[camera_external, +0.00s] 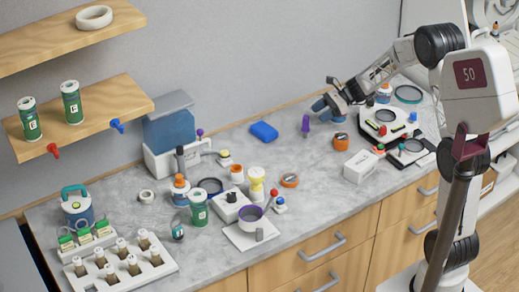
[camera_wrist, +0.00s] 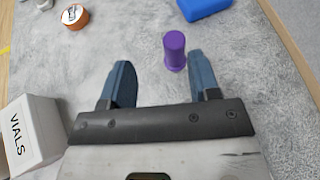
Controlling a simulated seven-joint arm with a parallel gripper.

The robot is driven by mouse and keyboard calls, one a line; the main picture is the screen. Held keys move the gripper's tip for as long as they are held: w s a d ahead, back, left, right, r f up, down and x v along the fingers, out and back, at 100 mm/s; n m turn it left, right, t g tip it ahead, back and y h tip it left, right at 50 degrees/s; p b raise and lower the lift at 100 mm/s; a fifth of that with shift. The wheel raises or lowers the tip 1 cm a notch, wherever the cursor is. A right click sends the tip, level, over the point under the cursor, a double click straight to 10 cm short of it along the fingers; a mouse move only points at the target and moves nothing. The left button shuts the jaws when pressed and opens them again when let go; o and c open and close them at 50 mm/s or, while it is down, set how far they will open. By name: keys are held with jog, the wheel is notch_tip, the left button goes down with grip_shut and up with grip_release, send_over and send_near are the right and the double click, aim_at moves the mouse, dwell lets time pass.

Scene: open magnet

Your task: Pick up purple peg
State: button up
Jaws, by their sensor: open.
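The purple peg (camera_external: 306,124) stands upright on the grey counter near the wall, and it also shows in the wrist view (camera_wrist: 174,50). My gripper (camera_external: 323,104) is above the counter, close to the peg and slightly to its right in the external view. In the wrist view its two blue fingers (camera_wrist: 160,65) are spread apart with nothing held. The peg shows ahead of the fingertips, nearer the right finger. I cannot tell how high the fingers are above it.
A blue block (camera_external: 264,132) lies left of the peg. An orange roll (camera_external: 341,141) and a white VIALS box (camera_external: 361,166) stand in front and to the right. The counter (camera_wrist: 135,35) around the peg is bare. The wall is close behind.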

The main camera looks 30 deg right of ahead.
aim_at(306, 127)
jog(key=shift+w+d+f+m, duration=0.3)
jog(key=shift+w+f, duration=0.1)
jog(key=shift+w, duration=0.25)
jog(key=shift+a, duration=0.15)
jog(key=shift+x, duration=1.2)
jog(key=shift+a, duration=0.1)
jog(key=shift+x, duration=2.5)
jog(key=shift+w, duration=0.2)
jog(key=shift+c, duration=0.3)
jog(key=c, duration=1)
